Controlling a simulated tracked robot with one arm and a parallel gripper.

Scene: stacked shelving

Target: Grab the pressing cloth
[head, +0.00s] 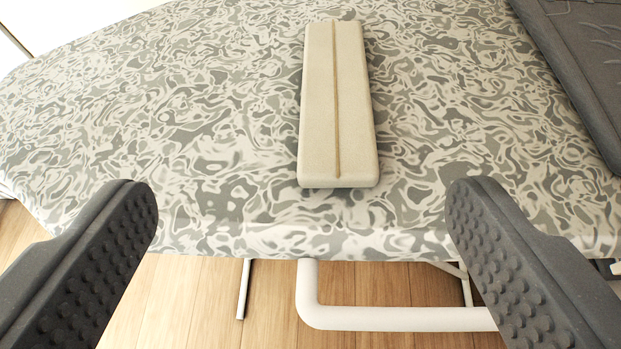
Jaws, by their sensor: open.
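The pressing cloth (355,110) appears to be the long, flat cream block with a tan line along its middle. It lies on the patterned grey and white ironing board (200,130), its long side pointing away from me and its near end close to the board's front edge. My gripper (302,215) is open and empty. Its two dark, studded fingers stand wide apart, one on each side of the cloth in the picture, nearer to me and not touching it.
A dark grey padded item (585,75) lies at the board's right end. A white tube frame (400,318) and thin legs show below the front edge, above a wooden floor (180,300). The board surface around the cloth is clear to the left.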

